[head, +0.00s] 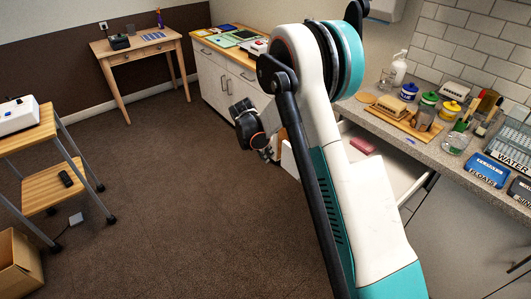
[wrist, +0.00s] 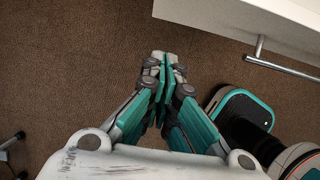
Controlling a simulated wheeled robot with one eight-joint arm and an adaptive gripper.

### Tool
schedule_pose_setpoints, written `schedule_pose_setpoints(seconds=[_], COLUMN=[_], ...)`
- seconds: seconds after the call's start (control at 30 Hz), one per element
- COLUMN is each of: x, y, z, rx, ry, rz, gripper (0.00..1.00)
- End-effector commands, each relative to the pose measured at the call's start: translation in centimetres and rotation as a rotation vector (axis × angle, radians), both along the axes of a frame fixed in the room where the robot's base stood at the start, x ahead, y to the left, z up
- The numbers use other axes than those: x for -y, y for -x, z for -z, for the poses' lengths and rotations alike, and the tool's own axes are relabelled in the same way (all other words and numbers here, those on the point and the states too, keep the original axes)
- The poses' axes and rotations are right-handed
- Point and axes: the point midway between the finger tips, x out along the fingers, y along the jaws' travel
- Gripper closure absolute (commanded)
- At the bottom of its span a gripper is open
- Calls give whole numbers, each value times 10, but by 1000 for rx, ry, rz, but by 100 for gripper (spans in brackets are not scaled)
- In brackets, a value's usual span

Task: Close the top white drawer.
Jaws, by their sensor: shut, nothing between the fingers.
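The top white drawer (head: 402,170) is pulled out from under the counter on the right in the head view, partly hidden behind my arm. A pink block (head: 363,145) lies inside it. In the wrist view the drawer's white front (wrist: 245,18) crosses the upper right corner, with a metal bar handle (wrist: 283,66) on it. My gripper (wrist: 164,64) is shut and empty, its fingertips over brown carpet to the left of the drawer front and apart from it in the picture. In the head view my gripper (head: 266,152) is partly seen left of my arm, near the drawer's front end.
The counter (head: 358,106) holds a wooden board with sponges, several lidded jars, a glass and blue trays (head: 486,170). White cupboards (head: 227,85) stand behind. A wheeled trolley (head: 52,184) and cardboard box (head: 18,262) are at left. The carpet between is clear.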

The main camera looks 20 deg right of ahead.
Motion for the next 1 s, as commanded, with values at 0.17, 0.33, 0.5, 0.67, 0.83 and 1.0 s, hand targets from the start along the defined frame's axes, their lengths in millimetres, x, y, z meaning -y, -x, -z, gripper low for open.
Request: schedule_pose_setpoints(seconds=[0.17, 0.33, 0.5, 0.67, 0.83, 1.0], x=[13, 32, 48, 54, 54, 55], y=[-5, -11, -17, -19, -20, -20], z=[36, 47, 46, 45, 44, 44], rx=[0, 2, 2, 2, 3, 3], ry=[0, -1, -1, -2, -1, -1], rz=[1, 3, 1, -1, -1, -1], gripper=[100, 100, 100, 100, 100, 100])
